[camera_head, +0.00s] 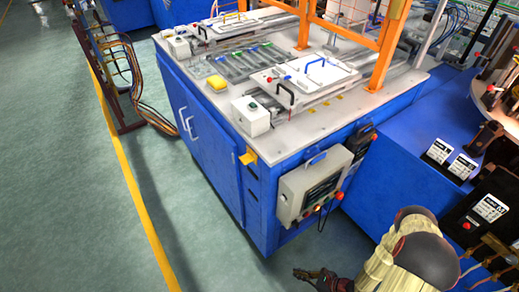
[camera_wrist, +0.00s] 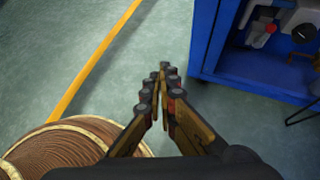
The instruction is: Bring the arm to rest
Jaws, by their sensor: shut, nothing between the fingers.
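My gripper (camera_wrist: 163,72) points down toward the green floor (camera_wrist: 170,35) in the wrist view. Its two fingers meet at the tips, and nothing is between them. In the head view my gripper (camera_head: 300,274) shows dark and small at the bottom, low over the floor, left of a cream and dark rounded shape. It is apart from the blue cabinet (camera_head: 205,135), in front of its near corner.
The cabinet carries a grey control box (camera_head: 312,185) with a red knob.

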